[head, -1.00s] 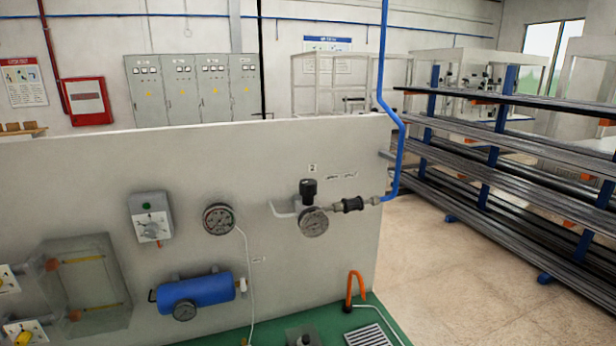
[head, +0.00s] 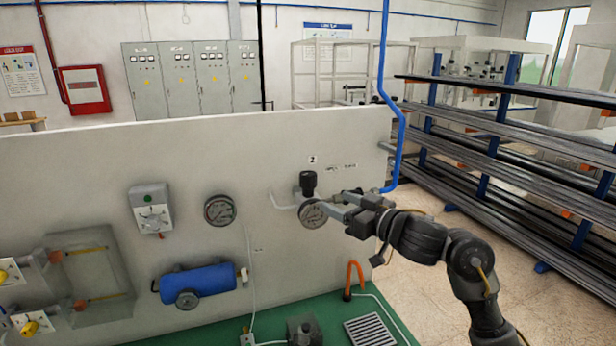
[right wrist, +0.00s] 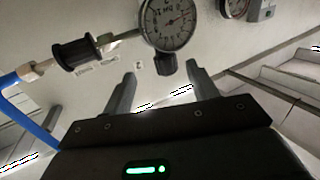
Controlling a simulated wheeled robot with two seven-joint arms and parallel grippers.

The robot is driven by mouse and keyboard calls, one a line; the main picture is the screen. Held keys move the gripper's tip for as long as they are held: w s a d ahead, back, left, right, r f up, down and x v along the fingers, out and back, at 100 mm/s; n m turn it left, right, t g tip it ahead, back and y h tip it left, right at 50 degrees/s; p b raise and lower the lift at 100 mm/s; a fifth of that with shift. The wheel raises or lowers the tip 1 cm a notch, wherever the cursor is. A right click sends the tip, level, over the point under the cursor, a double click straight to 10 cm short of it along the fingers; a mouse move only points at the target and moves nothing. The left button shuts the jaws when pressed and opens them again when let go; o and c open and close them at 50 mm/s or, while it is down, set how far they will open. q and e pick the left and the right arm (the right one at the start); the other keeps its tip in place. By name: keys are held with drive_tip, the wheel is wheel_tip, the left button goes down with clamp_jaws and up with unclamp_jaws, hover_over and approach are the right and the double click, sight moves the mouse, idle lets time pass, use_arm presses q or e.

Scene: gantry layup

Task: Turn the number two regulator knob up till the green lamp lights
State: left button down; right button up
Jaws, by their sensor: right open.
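The number two regulator has a black knob (head: 307,183) on top of a round gauge (head: 312,213), under a "2" label (head: 312,160) on the upright panel. In the right wrist view, which is upside down, the knob (right wrist: 165,67) hangs below the gauge (right wrist: 168,20). My right gripper (head: 337,205) is open and empty, just right of the gauge and lower than the knob. In the right wrist view the knob shows between its spread fingers (right wrist: 160,72), apart from them. A small green lamp (head: 147,199) sits on a grey box; whether it is lit is unclear. My left gripper is out of view.
A black fitting (right wrist: 75,53) and a blue pipe (head: 389,100) lie right of the regulator. Another gauge (head: 220,210) and a blue cylinder (head: 205,280) are left. A green bench top (head: 270,315) and an orange hook (head: 354,278) lie below. A bar rack (head: 485,160) stands right.

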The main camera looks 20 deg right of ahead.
sight(314, 179)
drive_tip(key=shift+n+y, duration=0.3)
drive_tip(key=shift+y, duration=0.2)
drive_tip(key=w+a+r+p, duration=0.1)
drive_tip(key=w, duration=0.2)
drive_tip(key=w+a+r+p, duration=0.1)
drive_tip(key=w+a, duration=0.1)
drive_tip(key=w+a+r+p, duration=0.1)
drive_tip(key=w+a, duration=0.1)
drive_tip(key=w, duration=0.1)
drive_tip(key=shift+w+r, duration=0.3)
drive_tip(key=shift+w+a+f, duration=0.1)
drive_tip(key=shift+w+a, duration=0.05)
drive_tip(key=shift+w, duration=0.2)
drive_tip(key=c, duration=1)
